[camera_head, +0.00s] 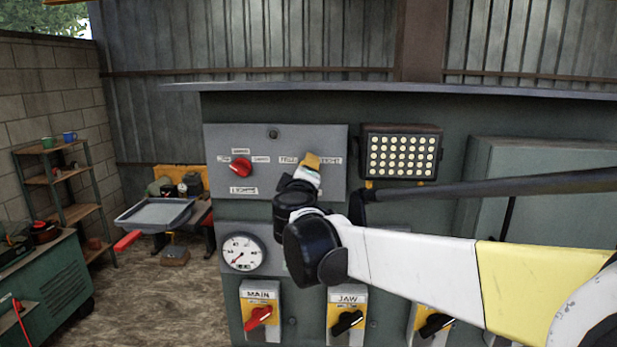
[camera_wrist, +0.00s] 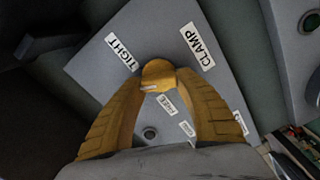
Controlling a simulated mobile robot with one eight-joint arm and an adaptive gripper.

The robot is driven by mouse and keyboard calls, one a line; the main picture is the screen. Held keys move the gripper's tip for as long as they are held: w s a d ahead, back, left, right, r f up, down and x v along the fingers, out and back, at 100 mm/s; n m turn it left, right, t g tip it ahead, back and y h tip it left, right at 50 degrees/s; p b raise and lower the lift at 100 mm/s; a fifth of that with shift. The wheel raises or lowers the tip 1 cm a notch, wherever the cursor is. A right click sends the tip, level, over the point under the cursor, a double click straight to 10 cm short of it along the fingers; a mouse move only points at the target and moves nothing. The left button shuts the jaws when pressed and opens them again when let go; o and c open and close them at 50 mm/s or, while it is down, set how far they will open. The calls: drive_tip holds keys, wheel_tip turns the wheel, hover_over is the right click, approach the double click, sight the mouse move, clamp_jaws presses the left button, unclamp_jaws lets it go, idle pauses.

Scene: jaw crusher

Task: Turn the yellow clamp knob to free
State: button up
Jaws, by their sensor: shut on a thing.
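The yellow clamp knob (camera_wrist: 158,74) shows in the wrist view as a rounded yellow piece between my fingertips, on a grey panel. My gripper (camera_wrist: 157,84) has yellow fingers closed on it from both sides. A TIGHT label (camera_wrist: 122,53) is at upper left of the knob and a CLAMP label (camera_wrist: 198,47) at upper right. In the head view my gripper (camera_head: 310,161) is at the right part of the upper grey panel (camera_head: 222,137) and hides most of the knob. A TIGHT label (camera_head: 330,161) is just to its right. I cannot tell which way the knob points.
A red knob (camera_head: 240,167) sits left on the same panel. Below are a gauge (camera_head: 243,252), a red MAIN switch (camera_head: 259,317) and a black JAW switch (camera_head: 348,321). A lamp panel (camera_head: 402,155) is at the right. A metal tray (camera_head: 155,213) stands left of the cabinet.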

drive_tip(key=n+b, duration=0.1)
drive_tip(key=n, duration=0.3)
drive_tip(key=shift+f+n+b, duration=0.1)
drive_tip(key=shift+n+b, duration=0.2)
drive_tip(key=shift+b, duration=0.1)
drive_tip(key=n+b, duration=0.1)
drive_tip(key=n, duration=0.2)
drive_tip(key=shift+f+n, duration=0.1)
drive_tip(key=shift+n, duration=0.2)
drive_tip(key=n+b, duration=0.1)
drive_tip(key=n, duration=0.3)
drive_tip(key=shift+n, duration=0.3)
drive_tip(key=n+b, duration=0.1)
drive_tip(key=n, duration=0.3)
drive_tip(key=shift+d, duration=0.1)
drive_tip(key=o, duration=1.2)
drive_tip(key=shift+w+f, duration=0.1)
drive_tip(key=s, duration=1.2)
